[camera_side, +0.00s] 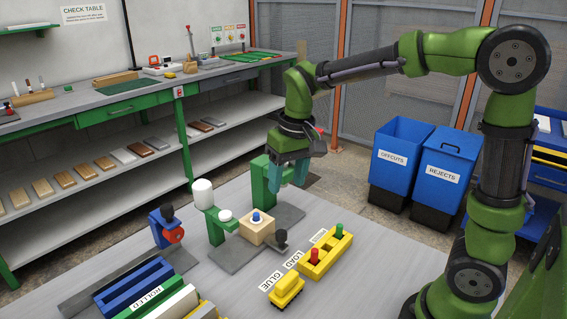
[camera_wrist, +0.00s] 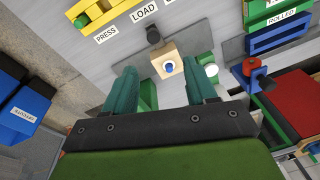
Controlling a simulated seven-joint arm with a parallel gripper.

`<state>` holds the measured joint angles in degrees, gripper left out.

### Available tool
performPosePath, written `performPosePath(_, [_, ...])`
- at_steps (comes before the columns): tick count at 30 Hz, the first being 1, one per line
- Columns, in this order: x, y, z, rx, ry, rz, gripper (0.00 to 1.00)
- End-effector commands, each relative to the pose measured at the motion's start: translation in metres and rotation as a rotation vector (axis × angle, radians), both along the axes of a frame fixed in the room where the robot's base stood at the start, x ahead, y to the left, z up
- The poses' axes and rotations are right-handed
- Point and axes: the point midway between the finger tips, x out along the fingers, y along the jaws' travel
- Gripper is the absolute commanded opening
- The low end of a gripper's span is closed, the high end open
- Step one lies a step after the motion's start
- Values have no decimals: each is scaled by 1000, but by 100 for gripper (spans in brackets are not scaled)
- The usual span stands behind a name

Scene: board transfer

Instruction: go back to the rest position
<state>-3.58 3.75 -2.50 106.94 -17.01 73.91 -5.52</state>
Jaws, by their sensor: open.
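My gripper (camera_side: 287,174) is raised above the far part of the grey work table (camera_side: 345,262), beside a green upright post (camera_side: 259,180). Its two teal fingers point down and stand apart with nothing held between them. In the wrist view the open fingers (camera_wrist: 162,82) frame the table. A light wooden block (camera_side: 257,233) with a blue knob stands on a grey plate, below and apart from the fingers. The same wooden block (camera_wrist: 169,60) shows just beyond the fingertips in the wrist view.
A green stand with a white cylinder (camera_side: 202,193) and a red-and-blue device (camera_side: 166,228) stand left of the block. Yellow button boxes (camera_side: 326,254) sit at the front right. Blue bins (camera_side: 400,152) stand behind. A long bench (camera_side: 90,98) runs along the left wall.

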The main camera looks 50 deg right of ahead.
Motion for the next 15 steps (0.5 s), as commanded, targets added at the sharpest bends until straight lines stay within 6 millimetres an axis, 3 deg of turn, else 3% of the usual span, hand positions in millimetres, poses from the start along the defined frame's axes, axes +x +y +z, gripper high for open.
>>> performPosePath(9, [-89,12,20,112,-304,-58,56])
performPosePath(15, [-125,15,23,149,-443,-83,56])
